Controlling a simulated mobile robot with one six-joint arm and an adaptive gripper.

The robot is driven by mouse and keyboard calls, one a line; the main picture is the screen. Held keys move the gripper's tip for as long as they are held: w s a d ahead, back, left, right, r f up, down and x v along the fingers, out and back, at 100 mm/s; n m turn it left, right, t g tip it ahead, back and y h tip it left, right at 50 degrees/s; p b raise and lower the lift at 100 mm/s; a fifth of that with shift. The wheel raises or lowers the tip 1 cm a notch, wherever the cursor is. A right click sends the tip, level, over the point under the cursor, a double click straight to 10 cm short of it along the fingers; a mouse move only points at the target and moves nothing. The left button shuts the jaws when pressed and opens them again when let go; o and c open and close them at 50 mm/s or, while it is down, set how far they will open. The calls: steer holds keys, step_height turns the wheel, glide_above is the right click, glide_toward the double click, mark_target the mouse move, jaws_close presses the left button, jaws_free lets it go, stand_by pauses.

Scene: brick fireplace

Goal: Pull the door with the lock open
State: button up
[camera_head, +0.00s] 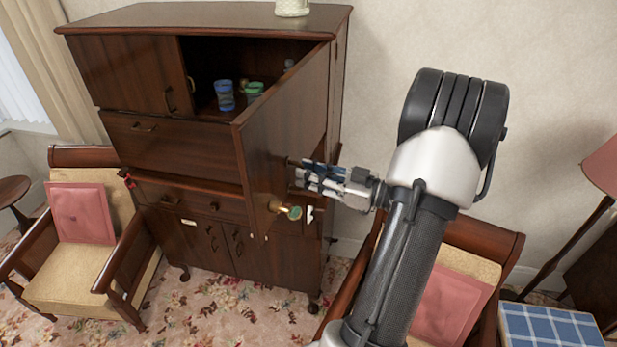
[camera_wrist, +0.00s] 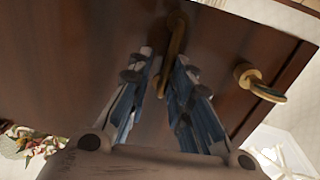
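The upper right door (camera_head: 285,125) of a dark wooden cabinet stands open, swung out toward me. A brass handle (camera_wrist: 174,40) and a brass lock with a ring-shaped part (camera_wrist: 250,78) are on its face in the wrist view. A brass fitting (camera_head: 285,210) also shows low on the door in the head view. My gripper (camera_wrist: 163,68) is at the handle, one finger on each side of it. Its fingertips are partly apart, and I cannot tell whether they press on the handle. In the head view my gripper (camera_head: 302,176) is close to the door.
The open compartment holds a blue cup (camera_head: 225,95) and a green cup (camera_head: 254,88). The upper left door (camera_head: 125,75) is closed. A wooden armchair (camera_head: 85,235) stands at left, and another (camera_head: 485,245) is behind my arm. Flowered carpet lies in front.

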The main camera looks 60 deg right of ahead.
steer(key=o, duration=0.3)
steer(key=shift+d, duration=0.4)
steer(key=shift+f, duration=0.1)
steer(key=shift+s, duration=0.1)
steer(key=s, duration=0.4)
steer(key=s+d, duration=0.1)
steer(key=s, duration=0.2)
steer(key=s+d, duration=0.1)
steer(key=s, duration=0.3)
steer(key=shift+s, duration=0.3)
